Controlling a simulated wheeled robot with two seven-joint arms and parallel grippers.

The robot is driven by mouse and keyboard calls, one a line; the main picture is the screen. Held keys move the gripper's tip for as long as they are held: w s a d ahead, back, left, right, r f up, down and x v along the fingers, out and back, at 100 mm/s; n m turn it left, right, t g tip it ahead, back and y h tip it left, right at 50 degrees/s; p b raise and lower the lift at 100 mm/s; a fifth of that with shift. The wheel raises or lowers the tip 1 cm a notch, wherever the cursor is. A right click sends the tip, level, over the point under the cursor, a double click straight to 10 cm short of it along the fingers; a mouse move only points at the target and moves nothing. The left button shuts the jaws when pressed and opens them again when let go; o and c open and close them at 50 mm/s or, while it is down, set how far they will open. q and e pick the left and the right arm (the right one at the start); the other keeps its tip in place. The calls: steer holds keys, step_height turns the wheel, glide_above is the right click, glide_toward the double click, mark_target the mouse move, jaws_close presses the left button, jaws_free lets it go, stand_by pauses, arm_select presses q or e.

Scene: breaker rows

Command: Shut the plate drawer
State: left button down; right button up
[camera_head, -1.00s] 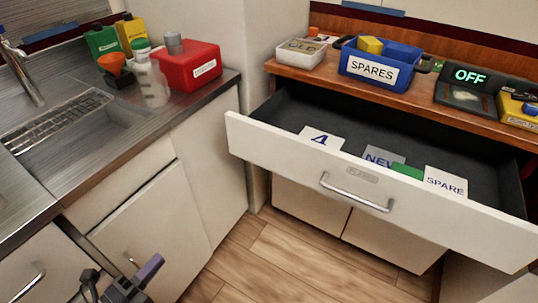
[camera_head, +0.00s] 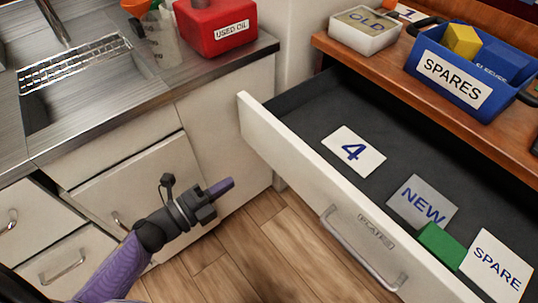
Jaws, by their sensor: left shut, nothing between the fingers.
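The plate drawer (camera_head: 300,165) stands pulled open under the wooden counter, its white front facing me with a metal bar handle (camera_head: 358,252) and a small label (camera_head: 376,231) reading PLATES. Inside lie a white plate marked 4 (camera_head: 353,152), a grey plate marked NEW (camera_head: 421,203), a green block (camera_head: 441,246) and a white plate marked SPARE (camera_head: 496,265). My left gripper (camera_head: 222,188) is shut and empty, left of the drawer front and apart from it, over the floor and lower cabinets. My right gripper is not in view.
On the wooden counter (camera_head: 345,55) stand a white OLD tray (camera_head: 361,46) and a blue SPARES bin (camera_head: 452,82). At left, the metal sink counter (camera_head: 110,101) holds a red used-oil can (camera_head: 216,24). Wooden floor (camera_head: 236,262) lies open between the cabinets and drawer.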

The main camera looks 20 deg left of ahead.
mark_target(273, 154)
arm_select(q)
steer(key=b+x, duration=0.2)
steer(key=x, duration=0.7)
steer(key=shift+w+d, duration=0.4)
steer(key=shift+w, duration=0.1)
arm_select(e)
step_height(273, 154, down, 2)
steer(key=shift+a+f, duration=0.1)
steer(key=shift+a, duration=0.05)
arm_select(q)
steer(key=shift+w, duration=0.1)
